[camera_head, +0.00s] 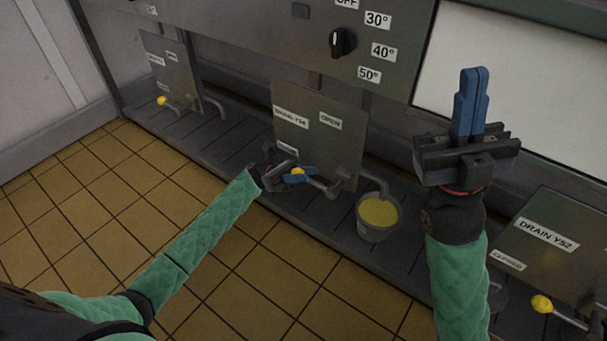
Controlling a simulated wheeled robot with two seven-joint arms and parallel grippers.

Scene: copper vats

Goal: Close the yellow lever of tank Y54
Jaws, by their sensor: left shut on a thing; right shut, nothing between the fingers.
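The drain panel labelled Y54 (308,140) is in the middle of the head view, with an OPEN label at its upper right. Its lever has a yellow knob (297,171) and reaches left from the valve and pipe (345,177). My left gripper (299,176) is shut on the yellow lever at its knob end; the blue fingers hide part of it. My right gripper (472,100) is raised at the right, fingers up, shut and empty, away from the lever.
A bucket (364,229) with yellow liquid stands under the Y54 spout (374,181). Drain panel Y52 (560,240) with its yellow lever (542,303) is at lower right. Another panel (171,72) with a yellow lever (162,101) is at upper left. The tiled floor (100,190) is clear.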

